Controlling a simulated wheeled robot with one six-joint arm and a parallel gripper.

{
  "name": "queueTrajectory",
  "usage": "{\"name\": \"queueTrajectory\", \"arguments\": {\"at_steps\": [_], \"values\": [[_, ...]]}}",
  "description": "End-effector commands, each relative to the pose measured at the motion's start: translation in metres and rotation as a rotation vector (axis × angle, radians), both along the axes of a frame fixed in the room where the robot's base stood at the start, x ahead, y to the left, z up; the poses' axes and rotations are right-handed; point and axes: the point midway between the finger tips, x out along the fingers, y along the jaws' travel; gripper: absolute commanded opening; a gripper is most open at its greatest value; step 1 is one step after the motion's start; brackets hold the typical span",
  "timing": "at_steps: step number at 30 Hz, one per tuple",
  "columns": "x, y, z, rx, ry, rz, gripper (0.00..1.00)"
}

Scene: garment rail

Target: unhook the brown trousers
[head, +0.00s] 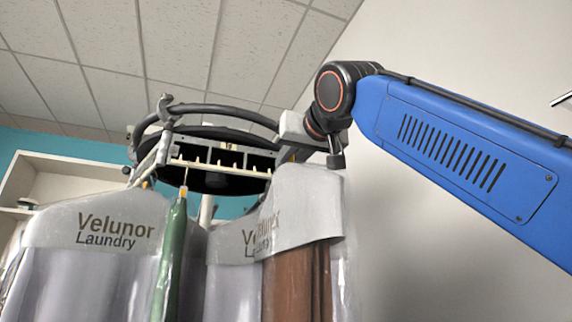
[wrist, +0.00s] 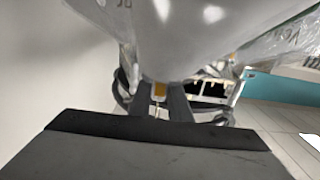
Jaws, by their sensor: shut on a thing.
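The brown trousers (head: 287,285) hang in a clear bag with a grey printed top cover (head: 320,200), at the right end of the garment rail (head: 225,165) in the head view. My gripper (head: 335,158) is at the top of this cover. In the wrist view my gripper's two dark fingers (wrist: 160,100) are closed around a small yellow-orange piece at the top of the bagged garment. The pale cover (wrist: 190,45) fills the upper middle there, and the brown cloth does not show. The hanger hook is hidden, so I cannot tell whether it rests on the rail.
A green garment (head: 171,260) hangs left of the trousers, between other bagged garments under grey "Velunor Laundry" covers (head: 110,222). A dark curved loop (head: 210,110) rises above the toothed rail. White shelving (head: 60,165) stands at the left. The wall right of the trousers is bare.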

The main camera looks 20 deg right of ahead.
Motion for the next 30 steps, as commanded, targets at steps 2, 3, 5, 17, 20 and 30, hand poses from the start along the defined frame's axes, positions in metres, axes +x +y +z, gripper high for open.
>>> {"name": "queueTrajectory", "arguments": {"at_steps": [2,3,5,17,20,30], "values": [[-0.007,0.0,0.001,0.001,-0.002,0.003,0.0],[-0.01,0.0,0.001,0.001,-0.003,0.002,0.0],[-0.014,0.0,0.001,0.002,-0.002,0.004,0.0],[-0.042,0.0,0.001,0.002,-0.002,0.004,0.0],[-0.046,0.001,0.0,-0.001,-0.001,0.005,0.0],[-0.062,0.001,0.0,-0.001,-0.001,0.005,0.0]]}}
